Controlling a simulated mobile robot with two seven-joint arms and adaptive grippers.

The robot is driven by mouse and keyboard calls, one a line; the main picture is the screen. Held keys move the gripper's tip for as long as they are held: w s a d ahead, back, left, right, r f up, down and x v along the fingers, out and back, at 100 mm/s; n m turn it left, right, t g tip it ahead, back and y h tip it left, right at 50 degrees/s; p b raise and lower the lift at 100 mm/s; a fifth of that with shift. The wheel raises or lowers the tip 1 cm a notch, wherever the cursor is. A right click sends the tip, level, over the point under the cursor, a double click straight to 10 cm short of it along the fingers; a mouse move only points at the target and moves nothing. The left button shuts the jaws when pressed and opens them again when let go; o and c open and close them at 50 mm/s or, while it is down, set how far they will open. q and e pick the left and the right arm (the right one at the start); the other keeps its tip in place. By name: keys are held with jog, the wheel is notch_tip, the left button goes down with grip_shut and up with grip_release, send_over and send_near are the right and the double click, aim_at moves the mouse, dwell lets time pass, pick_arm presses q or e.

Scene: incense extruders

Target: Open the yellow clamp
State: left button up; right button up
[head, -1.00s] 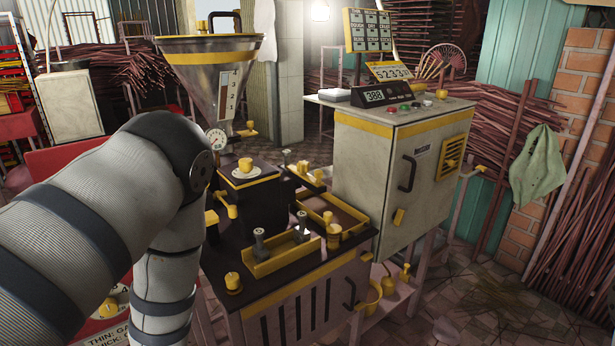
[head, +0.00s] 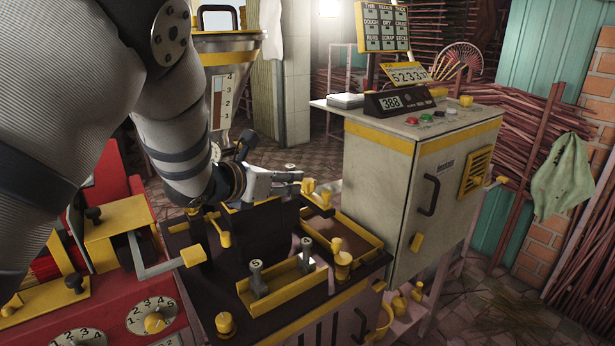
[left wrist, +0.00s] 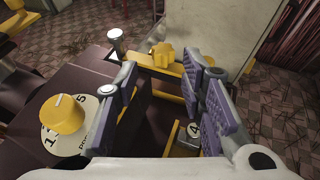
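The yellow clamp, a bar with a lobed star knob (left wrist: 165,55), lies ahead of my left gripper (left wrist: 167,85) in the left wrist view. It also seems to be the yellow piece with a knob (head: 309,187) beside the fingertips in the head view. My left gripper (head: 287,183) is open, its purple-padded fingers apart with no object between the pads. Its fingers point toward the clamp from above the dark machine top. I cannot tell whether a finger touches the bar. My right gripper is not in view.
A yellow dial knob (left wrist: 62,113) sits left of the fingers. A yellow tray with upright pegs (head: 284,280) stands in front. The grey control cabinet (head: 380,180) rises close on the right. A steel hopper (head: 222,90) is behind my arm, and a red machine (head: 120,320) is at left.

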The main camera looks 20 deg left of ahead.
aim_at(308, 181)
pick_arm(q)
jog(key=x, duration=0.3)
jog(key=b+x, duration=0.1)
jog(key=x, duration=0.2)
jog(key=f+b+x, duration=0.1)
jog(key=x, duration=0.2)
jog(key=shift+d+f, duration=0.2)
jog(key=shift+d, duration=0.05)
jog(key=shift+w+d, duration=0.1)
jog(key=shift+w, duration=0.25)
jog(key=shift+w+r, duration=0.15)
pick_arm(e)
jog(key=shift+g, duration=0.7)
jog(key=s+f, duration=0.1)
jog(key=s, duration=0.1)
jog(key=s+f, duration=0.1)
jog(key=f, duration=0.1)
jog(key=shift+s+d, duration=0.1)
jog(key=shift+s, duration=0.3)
pick_arm(q)
grip_shut()
